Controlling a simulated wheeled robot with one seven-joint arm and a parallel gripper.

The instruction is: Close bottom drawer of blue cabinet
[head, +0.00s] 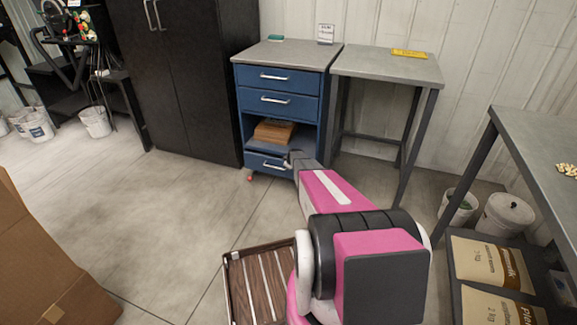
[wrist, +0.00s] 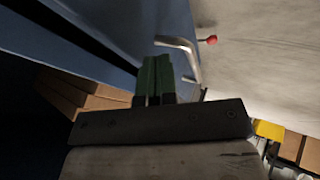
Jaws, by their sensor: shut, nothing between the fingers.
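The blue cabinet (head: 326,105) stands against the back wall, with two upper drawers that look shut and an open shelf below them. Its bottom drawer (head: 258,161) has a silver bar handle (head: 272,166). The handle also shows in the wrist view (wrist: 190,58), with a dark gap along the blue drawer front (wrist: 112,38). How far the drawer stands out is hard to tell. My gripper (wrist: 154,62) is shut and empty, its dark green fingers at the drawer front beside the handle. I cannot tell whether they touch. In the head view my arm hides the drawer's right end.
Brown boxes (head: 274,131) lie on the cabinet's open shelf. A black cupboard (head: 185,75) stands to the left and a grey table (head: 385,66) to the right. A slatted wooden crate (head: 250,285) is on the floor in front.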

